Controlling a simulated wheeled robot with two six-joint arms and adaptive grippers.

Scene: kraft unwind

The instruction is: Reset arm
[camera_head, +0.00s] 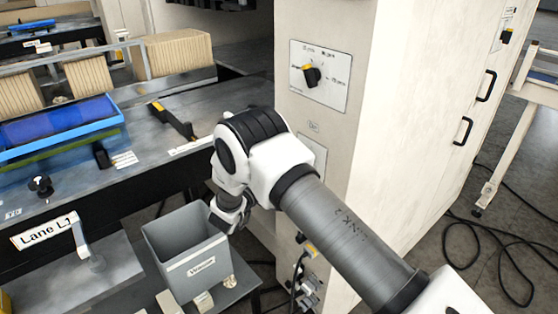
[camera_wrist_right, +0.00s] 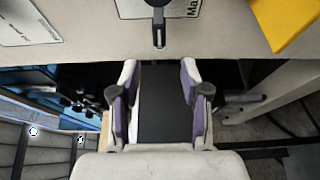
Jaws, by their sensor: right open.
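My right arm comes in from the lower right of the head view and reaches toward the grey bin. Its gripper (camera_head: 230,212) hangs low beside the bin's upper right rim, partly hidden by the wrist. In the wrist view the right gripper (camera_wrist_right: 160,75) shows two purple-padded fingers spread apart. I see nothing gripped between them; a dark strip shows in the gap. My left gripper is in neither view.
A pale cabinet (camera_head: 385,100) with a black rotary switch (camera_head: 311,76) stands close beside the arm. The grey bin (camera_head: 190,268) is below left. A work table (camera_head: 215,103) holds a blue tray (camera_head: 122,126) and brown stacks (camera_head: 180,53). Cables (camera_head: 500,245) lie on the floor at right.

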